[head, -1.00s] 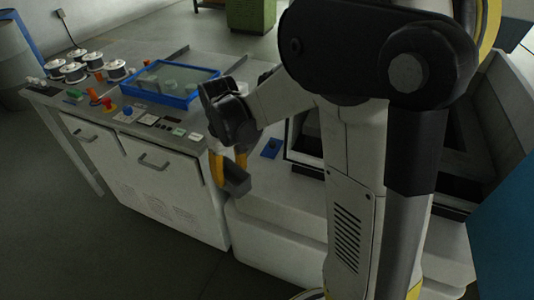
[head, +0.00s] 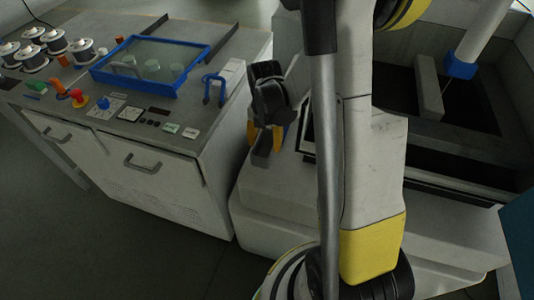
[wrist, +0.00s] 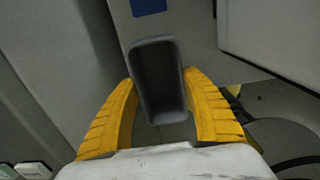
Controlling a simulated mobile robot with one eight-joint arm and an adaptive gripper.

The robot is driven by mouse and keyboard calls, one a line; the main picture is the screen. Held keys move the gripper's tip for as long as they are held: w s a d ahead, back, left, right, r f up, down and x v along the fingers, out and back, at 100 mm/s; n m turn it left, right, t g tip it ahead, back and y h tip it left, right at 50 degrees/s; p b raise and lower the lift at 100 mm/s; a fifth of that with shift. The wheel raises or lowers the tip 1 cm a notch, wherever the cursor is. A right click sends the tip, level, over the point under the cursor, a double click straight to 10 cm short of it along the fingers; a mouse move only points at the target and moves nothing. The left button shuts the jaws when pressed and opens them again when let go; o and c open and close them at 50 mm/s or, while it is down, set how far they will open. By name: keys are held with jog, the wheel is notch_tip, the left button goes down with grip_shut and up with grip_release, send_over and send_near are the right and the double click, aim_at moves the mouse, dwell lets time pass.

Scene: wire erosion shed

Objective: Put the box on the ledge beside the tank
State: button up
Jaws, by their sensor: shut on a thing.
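My gripper (head: 264,138) has yellow fingers and is shut on a small dark grey open-topped box (head: 262,157). In the wrist view the box (wrist: 158,80) sits between both fingers (wrist: 163,112), its hollow side showing. In the head view the box appears over the pale ledge (head: 262,183) left of the tank (head: 455,100); I cannot tell whether it touches. The tank has a dark interior. In the wrist view a blue patch (wrist: 148,6) lies on the ledge ahead of the box. My gripper hides that patch in the head view.
A white cabinet (head: 165,175) stands left of the ledge across a narrow gap. On its top are a blue-framed tray (head: 150,62), a blue handle-like loop (head: 213,88), knobs and several spools (head: 82,50). A white column with a blue end (head: 461,66) reaches into the tank.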

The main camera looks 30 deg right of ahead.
aim_at(265, 153)
notch_tip(265, 153, down, 8)
jog(key=b, duration=0.2)
jog(key=shift+r+b, duration=0.15)
jog(key=shift+b, duration=0.25)
jog(key=shift+f, duration=0.25)
jog(key=o, duration=1.3)
jog(key=shift+r, duration=0.1)
jog(key=shift+r, duration=0.1)
